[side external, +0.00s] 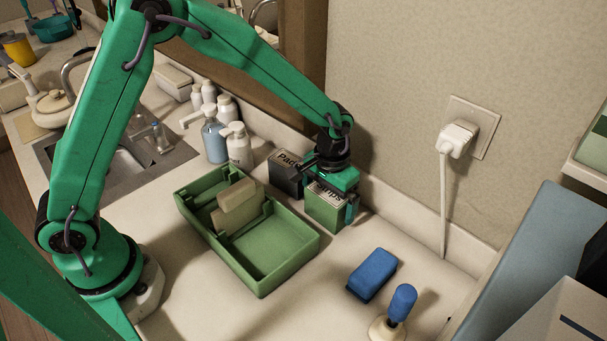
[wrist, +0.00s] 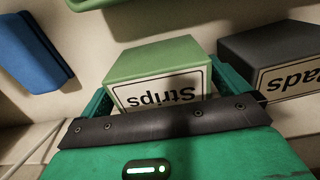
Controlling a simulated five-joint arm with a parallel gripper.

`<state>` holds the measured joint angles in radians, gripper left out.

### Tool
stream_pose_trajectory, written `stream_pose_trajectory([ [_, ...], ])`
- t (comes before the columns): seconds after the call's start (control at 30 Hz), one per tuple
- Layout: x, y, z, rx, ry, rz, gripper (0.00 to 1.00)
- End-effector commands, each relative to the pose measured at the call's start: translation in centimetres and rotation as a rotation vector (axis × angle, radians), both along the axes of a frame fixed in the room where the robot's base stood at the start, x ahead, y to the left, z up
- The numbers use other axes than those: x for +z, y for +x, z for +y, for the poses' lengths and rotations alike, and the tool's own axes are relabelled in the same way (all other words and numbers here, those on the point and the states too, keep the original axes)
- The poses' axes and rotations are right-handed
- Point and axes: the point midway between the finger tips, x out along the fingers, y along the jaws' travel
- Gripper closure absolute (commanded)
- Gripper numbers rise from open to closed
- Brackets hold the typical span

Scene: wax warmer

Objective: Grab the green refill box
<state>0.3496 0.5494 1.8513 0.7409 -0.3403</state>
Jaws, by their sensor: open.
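The green refill box (side external: 326,209), with a white label reading "Strips", stands on the counter near the wall. It also shows in the wrist view (wrist: 155,70), where its label is upside down. My gripper (side external: 335,200) is open and low at the box, with a finger visible on its right side in the side view. In the wrist view my gripper (wrist: 175,105) has its fingers at both sides of the box. I cannot tell whether the fingers touch the box.
A dark box labelled "Pads" (side external: 285,176) stands close to the left. A green divided tray (side external: 262,287) lies in front. A blue block (side external: 371,274) and a blue-handled tool (side external: 402,302) are to the right. Pump bottles (side external: 238,148) stand behind left.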

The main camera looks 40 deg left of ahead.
Motion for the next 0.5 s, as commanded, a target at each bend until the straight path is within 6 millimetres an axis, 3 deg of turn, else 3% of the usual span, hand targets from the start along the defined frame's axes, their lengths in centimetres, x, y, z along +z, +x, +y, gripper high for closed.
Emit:
stream_pose_trajectory([
  [0.5, -0.75, -0.01, 0.00, 0.000, 0.000, 0.000, 0.00],
])
